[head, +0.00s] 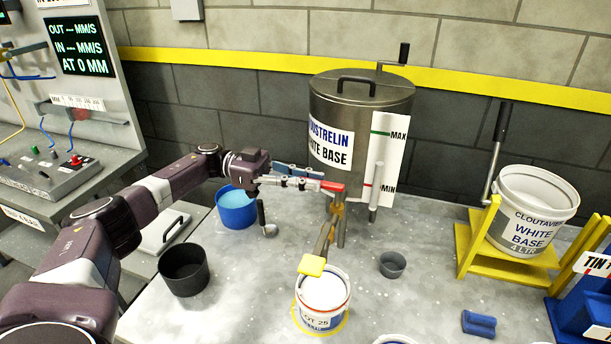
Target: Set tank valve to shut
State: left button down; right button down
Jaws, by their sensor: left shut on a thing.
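A steel tank (345,165) labelled "WHITE BASE" stands on legs at the back of the bench. Its brass valve (338,208) sits low at the front, with a red lever (334,187) on top. My left gripper (318,184) reaches in from the left and is shut on the red lever, hiding part of it. The lever looks about level, but its exact angle is hard to tell. A white pail (322,317) labelled "LOT 25" stands below and in front of the valve, inside a yellow ring. My right gripper is out of view.
A black cup (184,282), a blue bucket (236,215) and a ladle (266,228) are left of the pail. A small grey cup (392,267) is right. A tilted pail (538,190) rests on a yellow stand (500,262). A yellow block (312,265) is above the pail's rim.

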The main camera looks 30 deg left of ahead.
pick_arm(q)
jog(key=shift+w+a+r, duration=0.1)
jog(key=shift+w+a, duration=0.05)
jog(key=c, duration=1.9)
grip_release()
jog(key=shift+c, duration=0.2)
jog(key=v, duration=0.7)
jog(key=shift+a, duration=0.2)
